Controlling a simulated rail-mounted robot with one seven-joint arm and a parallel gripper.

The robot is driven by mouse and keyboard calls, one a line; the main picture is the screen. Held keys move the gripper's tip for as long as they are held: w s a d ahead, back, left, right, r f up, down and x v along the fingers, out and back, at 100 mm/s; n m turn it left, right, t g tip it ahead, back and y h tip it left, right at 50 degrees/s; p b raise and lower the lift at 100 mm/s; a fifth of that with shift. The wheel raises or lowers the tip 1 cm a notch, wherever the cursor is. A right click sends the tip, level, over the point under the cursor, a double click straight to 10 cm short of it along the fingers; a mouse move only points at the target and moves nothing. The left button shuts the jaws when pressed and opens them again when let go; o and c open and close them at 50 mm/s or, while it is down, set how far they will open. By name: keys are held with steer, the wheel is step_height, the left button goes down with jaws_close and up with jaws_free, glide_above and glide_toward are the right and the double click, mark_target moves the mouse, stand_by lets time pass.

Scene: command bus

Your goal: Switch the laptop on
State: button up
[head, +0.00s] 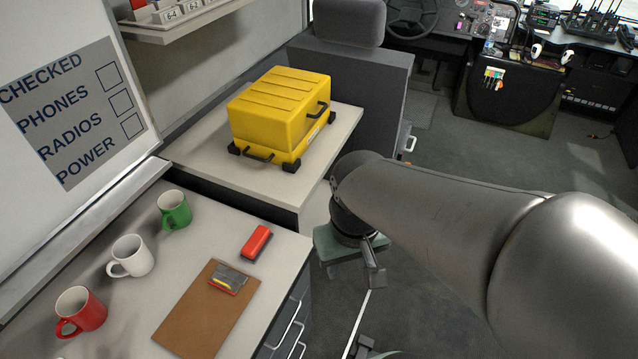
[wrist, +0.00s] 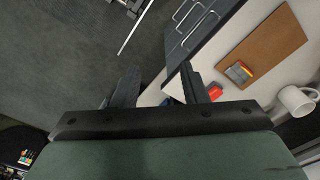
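No laptop can be made out in either view. My gripper (head: 355,272) hangs over the floor just right of the counter with the mugs, below my arm. In the wrist view my gripper (wrist: 158,75) shows its two dark fingers well apart, with nothing held between them. The counter's edge and drawer fronts lie beyond the fingers. My gripper's green body fills the bottom of the wrist view and hides what is behind it.
The counter (head: 100,230) holds green (head: 174,210), white (head: 131,256) and red (head: 80,311) mugs, a clipboard (head: 200,320) and a red object (head: 256,243). A yellow case (head: 280,112) sits on the farther counter. A seat (head: 352,60) stands behind. Floor (head: 480,150) is open right.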

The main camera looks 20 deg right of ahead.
jaws_close()
stand_by(1.4)
